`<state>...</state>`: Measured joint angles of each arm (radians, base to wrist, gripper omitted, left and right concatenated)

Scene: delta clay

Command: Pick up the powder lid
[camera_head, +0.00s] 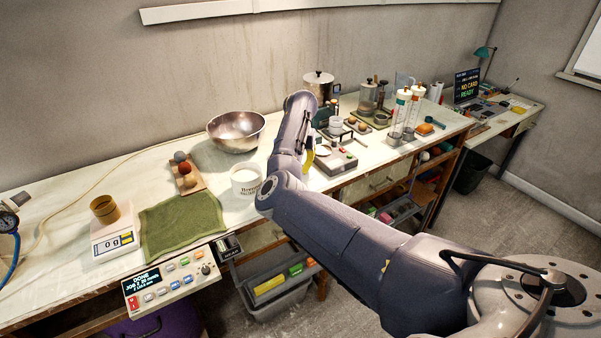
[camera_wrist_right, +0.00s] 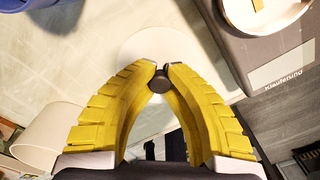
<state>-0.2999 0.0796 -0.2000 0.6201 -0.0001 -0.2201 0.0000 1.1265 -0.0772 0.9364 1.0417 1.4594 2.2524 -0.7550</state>
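In the right wrist view, a pale round lid (camera_wrist_right: 140,44) with a small dark knob (camera_wrist_right: 159,82) lies between and beyond the yellow fingertips of my right gripper (camera_wrist_right: 160,70). The fingertips close in on the knob from both sides and appear to touch it. In the head view, my right gripper (camera_head: 309,157) shows only as a bit of yellow beside my forearm, and the lid is hidden there. I cannot tell whether the lid touches the table. My left gripper is not in view.
A white tub (camera_head: 245,182) stands left of my right arm. A grey device (camera_head: 341,163) with a round pale top sits close on the right. A metal bowl (camera_head: 236,132), green towel (camera_head: 182,224) and scale (camera_head: 113,237) are further left. Jars and cylinders crowd the right.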

